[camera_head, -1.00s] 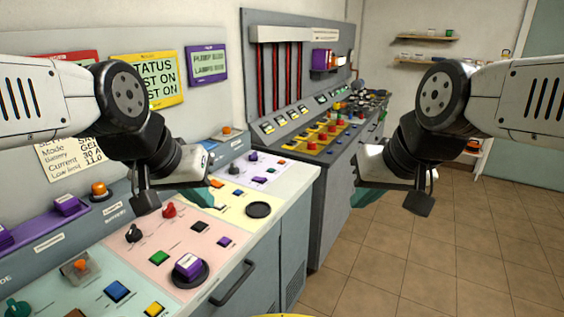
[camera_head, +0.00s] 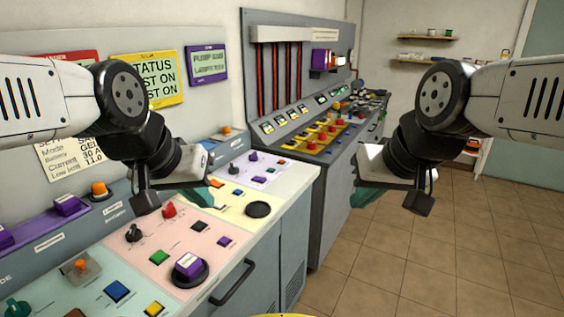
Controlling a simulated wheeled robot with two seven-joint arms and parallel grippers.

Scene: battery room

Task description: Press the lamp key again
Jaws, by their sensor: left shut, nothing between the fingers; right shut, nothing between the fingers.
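The sloped control desk (camera_head: 213,267) at the left carries coloured panels with keys and knobs. Its pink panel (camera_head: 188,240) has a large purple key (camera_head: 189,265) on a round black base, a green key (camera_head: 159,257), a red knob (camera_head: 169,210) and a black knob (camera_head: 133,232). The key labels are too small to read, so I cannot tell which is the lamp key. A purple-framed sign (camera_head: 207,63) on the wall mentions pump and lamps. My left gripper (camera_head: 200,195) is shut and empty above the desk. My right gripper (camera_head: 364,198) is shut and empty over the floor side.
A second grey console (camera_head: 330,190) with several yellow and red keys stands behind. A black bar handle (camera_head: 234,284) juts from the desk's front. Yellow (camera_head: 147,79) and red signs hang on the left wall. The tiled floor (camera_head: 430,265) at right is clear.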

